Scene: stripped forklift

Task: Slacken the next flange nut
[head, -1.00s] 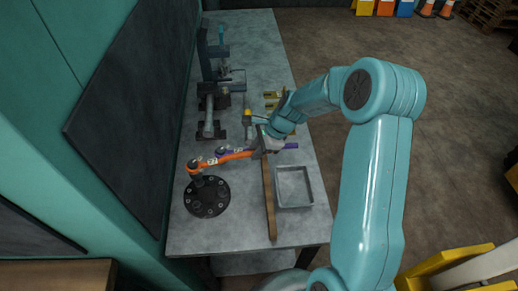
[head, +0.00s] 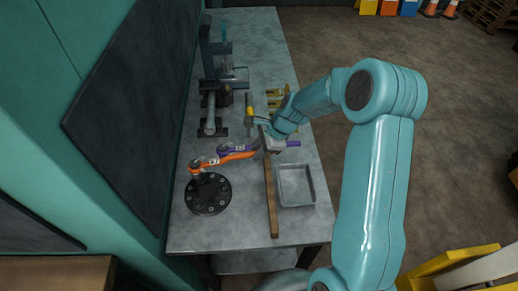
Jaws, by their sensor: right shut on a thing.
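My right gripper (head: 262,146) comes in from the right and is shut on the handle of an orange wrench (head: 235,157). The wrench points left, with its head at the far edge of a round black flange (head: 208,208) on the bench. Several small nuts or bolts sit around the flange's rim. I cannot tell whether the wrench head is seated on a nut or above it. A purple wrench (head: 293,143) lies partly hidden behind my gripper and the orange wrench. My left gripper is not in view.
The grey bench (head: 240,228) holds a wooden strip (head: 272,205) and a grey tray (head: 296,203) right of the flange. A dark clamp-like fixture (head: 211,115), a yellow-headed tool (head: 249,110) and yellow items stand farther back. A dark wall panel (head: 135,120) borders the left.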

